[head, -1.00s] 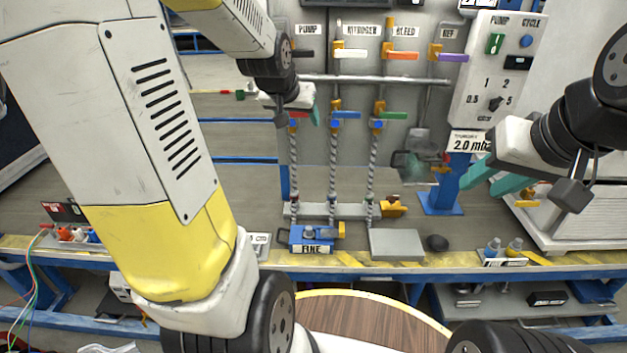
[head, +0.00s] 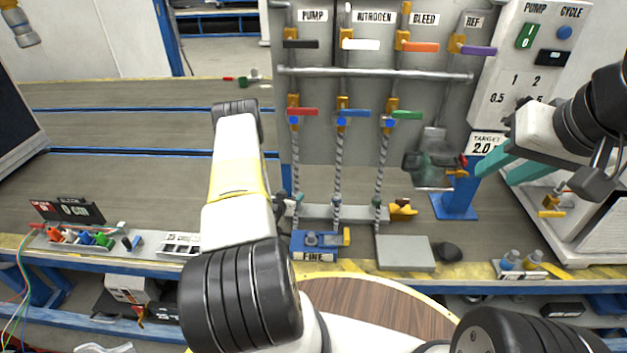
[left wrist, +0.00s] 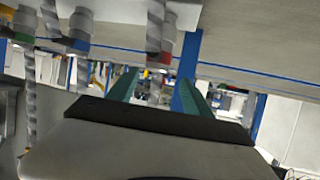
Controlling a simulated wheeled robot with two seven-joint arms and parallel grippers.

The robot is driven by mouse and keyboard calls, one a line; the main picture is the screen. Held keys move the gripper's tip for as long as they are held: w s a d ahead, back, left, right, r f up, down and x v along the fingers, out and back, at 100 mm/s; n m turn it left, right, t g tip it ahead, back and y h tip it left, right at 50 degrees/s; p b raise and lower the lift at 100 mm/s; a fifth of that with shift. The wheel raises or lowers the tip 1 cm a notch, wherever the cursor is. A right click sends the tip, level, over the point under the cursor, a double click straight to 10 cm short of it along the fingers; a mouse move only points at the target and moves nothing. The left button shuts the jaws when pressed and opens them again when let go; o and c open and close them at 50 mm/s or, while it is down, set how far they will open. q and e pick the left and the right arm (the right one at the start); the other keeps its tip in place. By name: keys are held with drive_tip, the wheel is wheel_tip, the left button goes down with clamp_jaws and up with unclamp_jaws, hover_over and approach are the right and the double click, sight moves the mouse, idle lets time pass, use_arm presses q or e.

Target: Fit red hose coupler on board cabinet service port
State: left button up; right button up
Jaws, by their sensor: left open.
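The red-banded hose coupler (left wrist: 160,57) hangs at the end of the left-hand braided hose (head: 295,160). In the left wrist view it shows in the gap between the teal fingers of my left gripper (left wrist: 157,82), which are apart; I cannot tell if they touch it. In the head view my left forearm and wrist hide most of this gripper and the red coupler. My right gripper (head: 499,173) is open and empty, in front of the cabinet's right side. A small fitting with a red end (head: 243,79) sits on the far bench; I cannot tell whether it is the service port.
Blue-banded (left wrist: 80,44) and green-banded (left wrist: 23,38) couplers hang beside the red one. A blue FINE unit (head: 314,245) and a grey plate (head: 405,252) lie near the bench edge. A tray of coloured parts (head: 85,240) stands at the left.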

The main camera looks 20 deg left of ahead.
sight(299, 193)
use_arm(q)
drive_tip(key=x, duration=0.2)
drive_tip(key=f+x, duration=0.1)
drive_tip(key=x, duration=0.5)
drive_tip(key=shift+s+d+f, duration=0.15)
drive_tip(key=shift+s+d, duration=0.15)
drive_tip(key=shift+d, duration=0.05)
clamp_jaws()
